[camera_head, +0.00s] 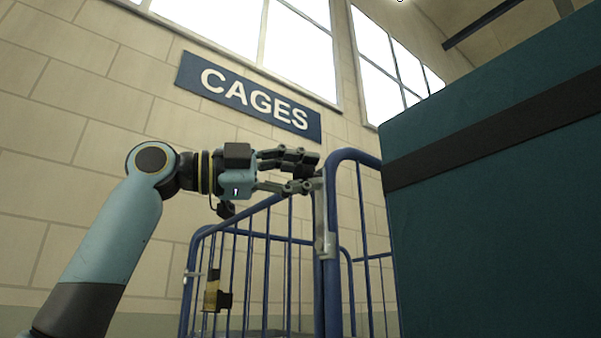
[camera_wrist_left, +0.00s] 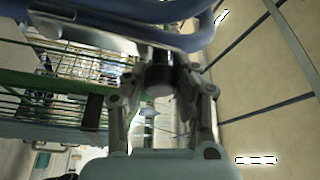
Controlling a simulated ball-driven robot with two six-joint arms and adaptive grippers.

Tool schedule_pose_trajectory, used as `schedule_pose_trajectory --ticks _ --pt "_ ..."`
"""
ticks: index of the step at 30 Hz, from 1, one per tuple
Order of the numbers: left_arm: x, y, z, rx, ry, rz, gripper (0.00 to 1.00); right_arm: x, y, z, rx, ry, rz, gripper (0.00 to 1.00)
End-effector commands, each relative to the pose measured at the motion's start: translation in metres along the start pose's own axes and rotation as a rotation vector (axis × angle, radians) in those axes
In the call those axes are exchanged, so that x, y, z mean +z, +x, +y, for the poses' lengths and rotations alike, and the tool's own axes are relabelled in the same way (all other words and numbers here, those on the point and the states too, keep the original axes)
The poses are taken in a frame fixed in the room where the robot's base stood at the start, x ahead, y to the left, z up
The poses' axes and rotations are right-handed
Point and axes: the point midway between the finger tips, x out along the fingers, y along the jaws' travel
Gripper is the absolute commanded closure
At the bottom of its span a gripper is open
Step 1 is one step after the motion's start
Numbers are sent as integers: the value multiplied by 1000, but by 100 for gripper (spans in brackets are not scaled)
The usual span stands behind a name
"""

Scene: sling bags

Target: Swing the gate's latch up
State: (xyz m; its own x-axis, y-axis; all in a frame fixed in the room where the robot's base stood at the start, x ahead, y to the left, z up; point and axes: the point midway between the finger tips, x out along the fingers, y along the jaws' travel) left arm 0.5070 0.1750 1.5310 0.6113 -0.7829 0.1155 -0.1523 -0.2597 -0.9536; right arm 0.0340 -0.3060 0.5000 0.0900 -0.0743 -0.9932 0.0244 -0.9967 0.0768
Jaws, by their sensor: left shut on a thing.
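The gate (camera_head: 333,250) is a blue tubular frame with bars, in the middle of the head view. Its latch (camera_head: 320,215) is a grey metal bar standing along the blue post, with its upper end at my fingertips. My left gripper (camera_head: 312,172) is level with the top of the post and shut on the latch. In the left wrist view, the fingers (camera_wrist_left: 163,100) close around a dark round end of the latch (camera_wrist_left: 160,75), just beside the blue tubes (camera_wrist_left: 150,12). The fingers partly hide the held end. My right gripper is not in view.
A large teal block with a dark band (camera_head: 490,210) fills the right side, close to the gate. A yellow and black piece (camera_head: 213,292) hangs on the cage's left bars. A CAGES sign (camera_head: 250,98) is on the tiled wall behind.

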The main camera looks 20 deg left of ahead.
Motion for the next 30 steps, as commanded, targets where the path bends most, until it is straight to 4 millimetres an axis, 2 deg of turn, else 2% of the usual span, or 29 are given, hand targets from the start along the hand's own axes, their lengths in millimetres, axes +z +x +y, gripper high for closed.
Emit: schedule_pose_trajectory --ticks 11,12,18,26,30 --pt "-1 0 1 4 7 1 100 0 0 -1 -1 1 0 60" --pt "-1 0 1 4 6 1 72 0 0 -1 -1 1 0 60" --pt "-1 0 1 4 5 0 48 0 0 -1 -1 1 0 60" --pt "0 0 1 3 5 0 48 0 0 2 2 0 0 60" --pt "1 -9 1 3 7 -5 48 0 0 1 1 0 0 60"
